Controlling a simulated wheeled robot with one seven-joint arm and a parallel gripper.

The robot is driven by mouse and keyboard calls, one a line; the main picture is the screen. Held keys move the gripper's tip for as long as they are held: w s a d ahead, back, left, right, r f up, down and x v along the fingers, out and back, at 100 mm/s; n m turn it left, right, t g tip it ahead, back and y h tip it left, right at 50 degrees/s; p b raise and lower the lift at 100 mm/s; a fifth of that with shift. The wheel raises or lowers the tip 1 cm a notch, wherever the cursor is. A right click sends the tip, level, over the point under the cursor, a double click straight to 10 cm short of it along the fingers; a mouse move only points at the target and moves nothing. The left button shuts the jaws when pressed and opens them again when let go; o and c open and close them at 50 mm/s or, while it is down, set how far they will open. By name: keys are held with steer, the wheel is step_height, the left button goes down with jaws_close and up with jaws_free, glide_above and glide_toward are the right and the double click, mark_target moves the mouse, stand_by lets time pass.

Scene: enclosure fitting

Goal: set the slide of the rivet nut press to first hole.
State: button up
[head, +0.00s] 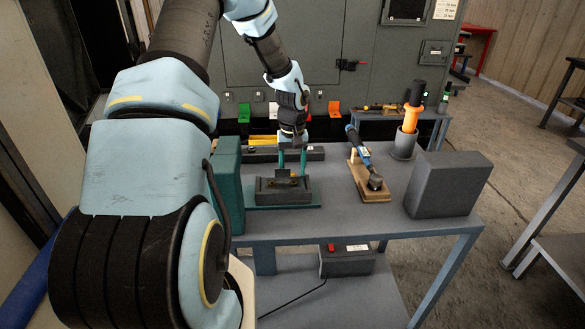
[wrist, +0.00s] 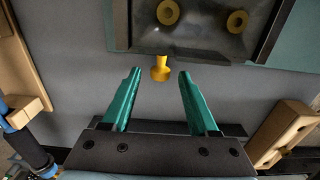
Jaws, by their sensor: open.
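The press appears to be the dark grey fixture (head: 286,196) on a teal base (head: 312,196), near the front of the bench. The wrist view shows its dark body (wrist: 205,45) with two yellow round parts on top. A yellow knob (wrist: 160,68) sticks out of its edge towards my gripper, probably on the slide. My gripper (head: 292,170) points down over the fixture with its teal fingers apart. In the wrist view my gripper (wrist: 160,73) is open, with the knob between the fingertips and a gap visible on each side. The stop holes cannot be made out.
A tall teal block (head: 227,170) stands left of the fixture. To the right are a wooden stand (head: 371,193) with a blue-handled tool (head: 358,143) and a large grey block (head: 450,185). A grey cup (head: 404,146) holds an orange-handled tool. A dark tray lies behind the fixture.

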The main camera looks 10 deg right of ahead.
steer(key=shift+f, duration=0.5)
jaws_close()
stand_by(1.2)
